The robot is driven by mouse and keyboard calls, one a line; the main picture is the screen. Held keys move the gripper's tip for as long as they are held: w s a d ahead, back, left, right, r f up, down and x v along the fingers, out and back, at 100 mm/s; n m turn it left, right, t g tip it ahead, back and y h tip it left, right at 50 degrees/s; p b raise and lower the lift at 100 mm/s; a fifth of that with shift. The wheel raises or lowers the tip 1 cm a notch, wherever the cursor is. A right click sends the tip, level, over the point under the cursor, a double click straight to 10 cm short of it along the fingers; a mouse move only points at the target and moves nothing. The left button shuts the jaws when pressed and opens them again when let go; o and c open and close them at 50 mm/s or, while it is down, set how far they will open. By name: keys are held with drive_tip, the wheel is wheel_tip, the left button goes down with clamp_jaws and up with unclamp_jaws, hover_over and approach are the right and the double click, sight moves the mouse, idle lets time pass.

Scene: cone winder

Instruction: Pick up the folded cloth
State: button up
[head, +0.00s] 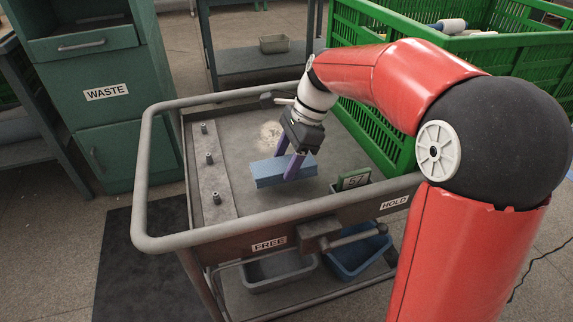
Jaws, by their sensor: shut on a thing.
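The folded cloth (267,174) is a light blue, flat block in the middle of the cart's top. My gripper (291,171) comes down over it from above, with its purple fingers on the cloth near its right part. The gripper is shut on the cloth. A dark shadow lies around the cloth on the tray; I cannot tell for sure whether it is lifted clear. The finger on the far side is partly hidden behind the cloth.
The grey cart (238,227) has a raised rail and a strip with several pegs (209,158) at left. A green crate (377,135) is at the right, and a green WASTE cabinet (106,95) at the back left.

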sight(287, 163)
wheel_tip(287, 163, up, 17)
drive_tip(key=p, duration=0.3)
drive_tip(key=shift+r, duration=0.2)
